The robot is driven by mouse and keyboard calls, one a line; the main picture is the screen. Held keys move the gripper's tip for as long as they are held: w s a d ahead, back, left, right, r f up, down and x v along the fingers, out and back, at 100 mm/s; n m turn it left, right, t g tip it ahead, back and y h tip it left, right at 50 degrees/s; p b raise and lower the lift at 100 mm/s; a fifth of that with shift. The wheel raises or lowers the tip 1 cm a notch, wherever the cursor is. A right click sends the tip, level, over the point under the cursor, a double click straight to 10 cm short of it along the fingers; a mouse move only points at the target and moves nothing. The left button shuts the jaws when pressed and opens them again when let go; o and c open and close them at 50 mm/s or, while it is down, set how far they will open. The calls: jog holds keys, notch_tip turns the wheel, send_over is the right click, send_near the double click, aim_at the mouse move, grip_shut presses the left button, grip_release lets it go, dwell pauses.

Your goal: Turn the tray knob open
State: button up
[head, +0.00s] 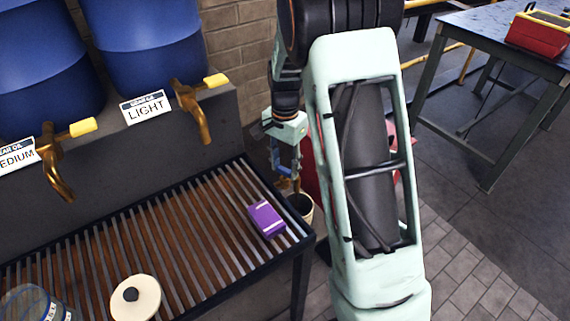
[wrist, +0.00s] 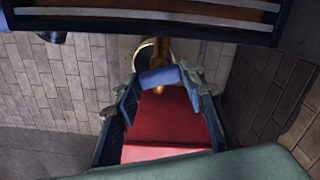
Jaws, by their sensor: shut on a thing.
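The slatted drip tray (head: 120,225) fills the lower left of the head view, and its dark edge (wrist: 150,25) crosses the top of the wrist view. My gripper (head: 286,172) is beyond the tray's right end. In the wrist view my gripper (wrist: 160,84) has its fingers on both sides of a blue piece, which looks like the tray knob (wrist: 158,77), and is shut on it. A brass tap body (wrist: 159,52) shows right behind the knob. In the head view the fingers and my arm mostly hide the knob.
A bucket (head: 302,205) stands below the tap. A purple box (head: 266,219) and a round pale lid (head: 135,298) lie on the tray. Blue barrels with brass taps (head: 193,106) stand behind. A red surface (wrist: 172,122) lies beneath my gripper. A workbench (head: 480,38) stands at the right.

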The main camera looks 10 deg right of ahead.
aim_at(285, 169)
jog(key=n+p, duration=0.1)
jog(key=n, duration=0.5)
jog(key=shift+r, duration=0.1)
jog(key=n+p, duration=0.1)
jog(key=n, duration=0.6)
dwell(0.4)
jog(key=o, duration=1.2)
jog(key=shift+c, duration=0.2)
notch_tip(285, 169, up, 12)
